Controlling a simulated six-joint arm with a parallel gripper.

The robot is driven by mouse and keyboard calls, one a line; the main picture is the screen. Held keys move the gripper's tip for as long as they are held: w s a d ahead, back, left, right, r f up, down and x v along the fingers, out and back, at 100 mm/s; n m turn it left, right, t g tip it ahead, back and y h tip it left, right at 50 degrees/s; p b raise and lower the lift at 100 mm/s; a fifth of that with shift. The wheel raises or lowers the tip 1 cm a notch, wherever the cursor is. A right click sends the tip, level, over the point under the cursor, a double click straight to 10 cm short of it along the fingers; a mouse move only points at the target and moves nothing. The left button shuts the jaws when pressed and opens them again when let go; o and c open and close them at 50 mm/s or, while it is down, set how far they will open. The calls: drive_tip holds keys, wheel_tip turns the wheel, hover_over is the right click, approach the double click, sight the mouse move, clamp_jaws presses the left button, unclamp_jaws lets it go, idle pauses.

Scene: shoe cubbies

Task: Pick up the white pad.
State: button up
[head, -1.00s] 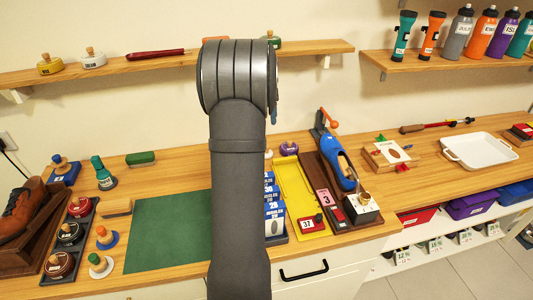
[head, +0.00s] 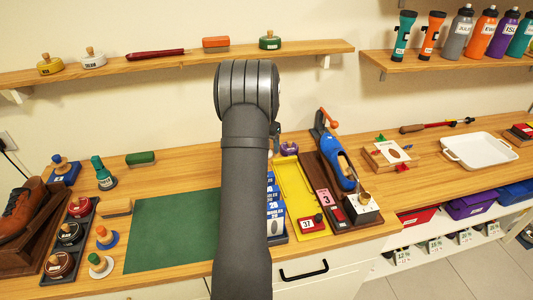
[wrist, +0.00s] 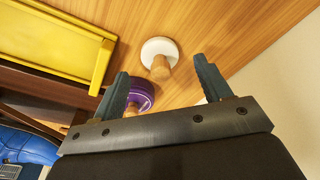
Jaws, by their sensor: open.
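A round white pad (wrist: 154,44) with a wooden knob lies on the wooden bench in the wrist view. My gripper (wrist: 163,80) is open and empty, and the pad shows beyond and between its fingertips, apart from both. In the head view my arm hides the gripper and this spot of the bench. A purple round pad (wrist: 141,92) with a wooden knob is close by, partly behind the left finger. It also shows right of my arm in the head view (head: 289,148). Another white pad (head: 100,266) with a wooden knob stands at the front left.
A yellow tray (head: 291,185) and a dark stand with a blue shoe (head: 345,172) are right of my arm. A green mat (head: 170,232) lies left of it. A wall shelf (head: 180,66) with several pads and brushes is behind. A white tray (head: 480,163) stands far right.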

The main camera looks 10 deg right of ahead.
drive_tip(key=f, duration=0.3)
drive_tip(key=shift+w+d, duration=0.2)
drive_tip(key=c, duration=1.1)
drive_tip(key=shift+o, duration=0.2)
drive_tip(key=shift+r, duration=0.1)
drive_tip(key=shift+r, duration=0.4)
wheel_tip(320, 180, up, 4)
drive_tip(key=shift+s+d+f, duration=0.15)
drive_tip(key=s+d+r, duration=0.6)
drive_tip(key=s+d, duration=0.1)
drive_tip(key=s, duration=0.1)
drive_tip(key=shift+d+r, duration=0.2)
drive_tip(key=shift+d, duration=0.15)
drive_tip(key=shift+s, duration=0.1)
